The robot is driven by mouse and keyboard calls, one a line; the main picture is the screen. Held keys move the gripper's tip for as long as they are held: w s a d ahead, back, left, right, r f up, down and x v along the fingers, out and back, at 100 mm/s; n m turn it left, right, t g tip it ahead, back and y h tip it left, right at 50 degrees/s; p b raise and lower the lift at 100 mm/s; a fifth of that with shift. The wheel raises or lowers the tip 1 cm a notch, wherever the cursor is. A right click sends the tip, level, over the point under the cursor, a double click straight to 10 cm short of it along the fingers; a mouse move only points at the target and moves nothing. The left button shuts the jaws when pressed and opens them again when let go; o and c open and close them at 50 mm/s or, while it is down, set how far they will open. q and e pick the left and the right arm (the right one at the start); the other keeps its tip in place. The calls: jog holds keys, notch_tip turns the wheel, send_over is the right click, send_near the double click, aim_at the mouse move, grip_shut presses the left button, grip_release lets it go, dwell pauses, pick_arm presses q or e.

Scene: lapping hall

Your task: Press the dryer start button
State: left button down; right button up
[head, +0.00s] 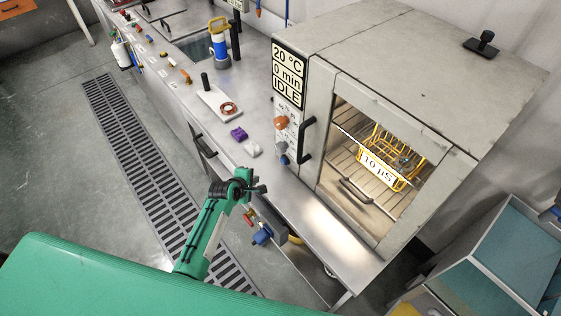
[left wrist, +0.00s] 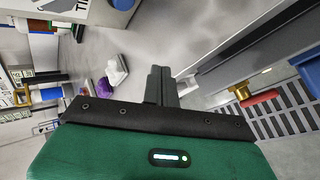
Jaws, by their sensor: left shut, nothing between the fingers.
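The dryer (head: 420,70) is a large grey metal cabinet on the steel counter in the head view. Its display (head: 289,76) reads 20 °C, 0 min, IDLE. Below it, the narrow control panel carries an orange knob (head: 280,122), a grey knob (head: 281,148) and a small blue part (head: 284,160). I cannot tell for sure which is the start button. My left gripper (head: 260,188) is shut and empty, in front of the counter edge, below and left of the panel and apart from it. Its closed fingers (left wrist: 160,85) also show in the left wrist view. My right gripper is not in view.
A yellow basket (head: 381,150) labelled 10 µS sits on a rack behind the dryer's front. A black handle (head: 306,140) juts out beside the panel. Purple (head: 239,133) and white (head: 253,149) pieces lie on the counter (head: 300,222). A blue-grey cart (head: 510,250) stands at right.

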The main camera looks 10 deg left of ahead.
aim_at(283, 161)
pick_arm(q)
jog(key=shift+w+d+b, duration=0.35)
jog(key=shift+w, duration=0.05)
jog(key=w+d+b, duration=0.1)
jog(key=w, duration=0.1)
jog(key=w+d+b, duration=0.1)
jog(key=w+d, duration=0.1)
jog(key=shift+w+d+b, duration=0.2)
jog(key=shift+w+b, duration=0.1)
jog(key=shift+b, duration=0.1)
jog(key=shift+w+d, duration=0.65)
jog(key=shift+w, duration=0.1)
dwell(1.2)
jog(key=shift+w+d, duration=0.25)
jog(key=shift+w, duration=0.1)
